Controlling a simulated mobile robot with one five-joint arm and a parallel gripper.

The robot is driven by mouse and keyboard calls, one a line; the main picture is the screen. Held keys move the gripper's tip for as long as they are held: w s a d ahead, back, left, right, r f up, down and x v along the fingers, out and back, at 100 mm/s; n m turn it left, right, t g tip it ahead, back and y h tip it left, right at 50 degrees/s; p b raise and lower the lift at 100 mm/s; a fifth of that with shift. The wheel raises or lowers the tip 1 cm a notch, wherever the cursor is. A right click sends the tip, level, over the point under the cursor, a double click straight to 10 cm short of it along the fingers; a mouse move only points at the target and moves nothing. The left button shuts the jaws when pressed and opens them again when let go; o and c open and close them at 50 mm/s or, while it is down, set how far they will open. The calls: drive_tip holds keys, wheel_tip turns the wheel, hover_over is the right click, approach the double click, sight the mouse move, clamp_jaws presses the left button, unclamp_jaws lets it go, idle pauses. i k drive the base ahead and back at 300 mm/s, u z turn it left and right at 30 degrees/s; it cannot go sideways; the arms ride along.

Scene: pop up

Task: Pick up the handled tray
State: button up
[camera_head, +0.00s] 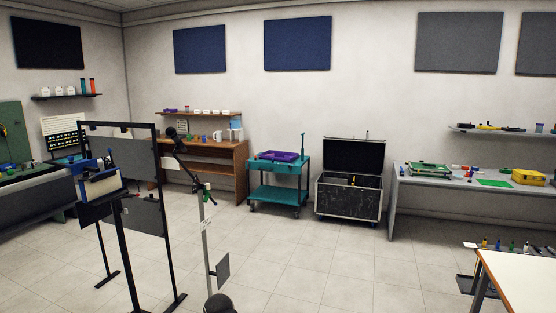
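A purple tray (278,156) lies on the top of a teal wheeled cart (279,194) near the back wall, left of centre. It looks shallow; its handles are too small to make out from here. Another candidate for the handled tray is a blue and white open box (98,184) on a black stand at the left, with tools or bottles standing in it. I cannot tell which one is meant. My gripper does not show in this view.
A black open case (349,197) stands right of the cart. A thin pole stand (206,245) and a black frame (168,225) stand in the left foreground. A grey workbench (393,203) and a white table (520,283) are at the right. The middle floor is clear.

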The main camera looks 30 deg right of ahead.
sight(278, 155)
drive_tip(key=z, duration=0.45)
drive_tip(key=i, duration=1.95)
drive_tip(key=z, duration=0.85)
drive_tip(key=i, duration=2.2)
drive_tip(key=z, duration=0.2)
drive_tip(key=i, duration=2.05)
drive_tip(key=u, duration=0.5)
drive_tip(key=i, duration=2.05)
drive_tip(key=u, duration=1.15)
drive_tip(key=i, duration=1.45)
drive_tip(key=u, duration=0.35)
